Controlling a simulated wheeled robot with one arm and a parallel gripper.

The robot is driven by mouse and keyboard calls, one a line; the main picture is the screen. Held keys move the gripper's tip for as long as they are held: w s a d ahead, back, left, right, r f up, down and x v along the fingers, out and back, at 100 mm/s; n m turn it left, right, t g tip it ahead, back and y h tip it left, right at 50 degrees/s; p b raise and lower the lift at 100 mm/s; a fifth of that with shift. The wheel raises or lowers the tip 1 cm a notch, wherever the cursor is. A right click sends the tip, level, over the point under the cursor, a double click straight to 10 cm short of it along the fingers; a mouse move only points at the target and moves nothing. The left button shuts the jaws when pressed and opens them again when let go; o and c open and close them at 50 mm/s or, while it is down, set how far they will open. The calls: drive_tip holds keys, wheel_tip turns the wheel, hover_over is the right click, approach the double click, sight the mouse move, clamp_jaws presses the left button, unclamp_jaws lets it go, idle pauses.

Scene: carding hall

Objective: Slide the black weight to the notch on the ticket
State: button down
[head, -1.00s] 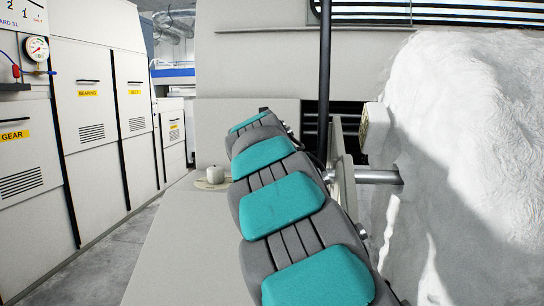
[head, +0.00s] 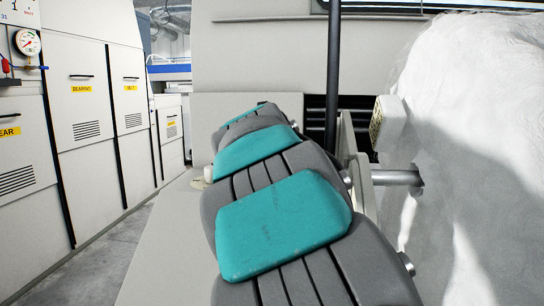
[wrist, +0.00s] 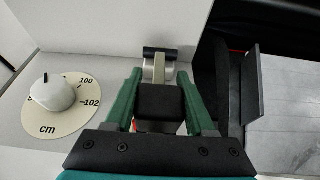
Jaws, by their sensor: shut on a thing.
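In the wrist view my gripper (wrist: 160,104) has its two green fingers on either side of a dark block, the black weight (wrist: 160,98). The fingers are shut on it. Just beyond it is a pale metal piece (wrist: 158,71) with a black bar across its top. A small red edge shows below the weight. No ticket or notch can be made out in the wrist view. In the head view my arm hides the gripper and weight. A pale block with small marks (head: 388,122) sits against the white mass; I cannot tell if it is the ticket.
A white knob on a cream "cm" dial (wrist: 57,112) stands left of the gripper. In the head view a large white fluffy mass (head: 470,160) fills the right, with a metal shaft (head: 396,178) running into it. Cabinets (head: 90,100) line the left, beside open floor.

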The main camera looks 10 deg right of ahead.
drive_tip(key=shift+a+r, duration=0.1)
drive_tip(key=shift+c, duration=1.2)
unclamp_jaws()
drive_tip(key=v, duration=0.8)
drive_tip(key=shift+b, duration=0.35)
drive_tip(key=shift+w, duration=0.1)
